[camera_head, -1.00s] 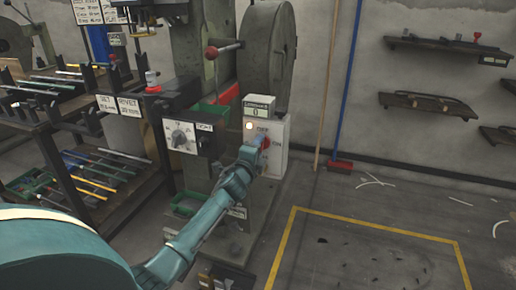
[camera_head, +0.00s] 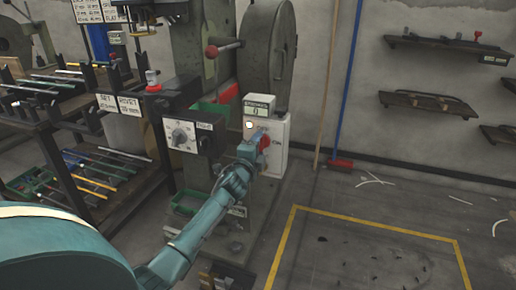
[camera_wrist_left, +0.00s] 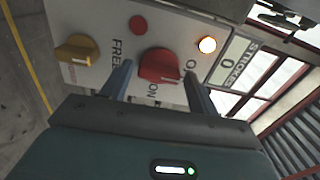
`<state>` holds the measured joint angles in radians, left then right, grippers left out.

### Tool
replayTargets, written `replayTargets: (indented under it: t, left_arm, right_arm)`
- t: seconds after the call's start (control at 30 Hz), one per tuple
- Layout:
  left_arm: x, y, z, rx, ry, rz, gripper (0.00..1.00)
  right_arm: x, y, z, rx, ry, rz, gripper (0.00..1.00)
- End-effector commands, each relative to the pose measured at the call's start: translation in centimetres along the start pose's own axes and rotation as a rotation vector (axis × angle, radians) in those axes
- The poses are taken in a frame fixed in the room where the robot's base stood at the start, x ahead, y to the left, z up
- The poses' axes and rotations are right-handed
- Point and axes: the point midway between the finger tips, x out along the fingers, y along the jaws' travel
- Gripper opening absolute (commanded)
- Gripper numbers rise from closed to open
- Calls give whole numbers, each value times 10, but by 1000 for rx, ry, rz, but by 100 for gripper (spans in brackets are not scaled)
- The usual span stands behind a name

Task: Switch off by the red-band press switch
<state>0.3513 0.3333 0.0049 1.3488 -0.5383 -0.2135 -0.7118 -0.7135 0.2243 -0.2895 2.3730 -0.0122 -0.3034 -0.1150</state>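The red switch knob (camera_wrist_left: 160,65) sits on the pale control box (camera_head: 277,134) of the press. "ON" shows beside it, and another label starting with "O" is partly hidden by a finger. I cannot tell surely which label the knob's pale mark points at. My left gripper (camera_head: 260,145) is at the front of the box. In the left wrist view its fingers (camera_wrist_left: 158,85) stand open on either side of the red knob, with gaps showing. A lit lamp (camera_wrist_left: 207,45) and a "STROKES" counter (camera_wrist_left: 240,62) reading 0 are beside it. My right gripper is out of view.
A yellow knob (camera_wrist_left: 76,50) by "FREE" and a small red button (camera_wrist_left: 138,25) share the panel. A black dial box (camera_head: 190,135) is left of the control box. The press wheel (camera_head: 268,55) stands behind.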

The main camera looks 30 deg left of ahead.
Motion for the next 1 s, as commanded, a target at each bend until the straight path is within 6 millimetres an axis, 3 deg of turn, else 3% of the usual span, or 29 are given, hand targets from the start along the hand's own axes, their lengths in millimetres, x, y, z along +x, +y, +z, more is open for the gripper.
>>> replayTargets:
  t: [0.1,0.47,1.0]
  left_arm:
    - [0,0,0,2,1,0,69]
    - [-9,0,-1,3,2,2,69]
    - [-113,0,0,2,0,2,69]
  right_arm:
    - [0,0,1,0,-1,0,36]
    - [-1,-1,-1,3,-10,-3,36]
    - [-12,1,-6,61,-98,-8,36]
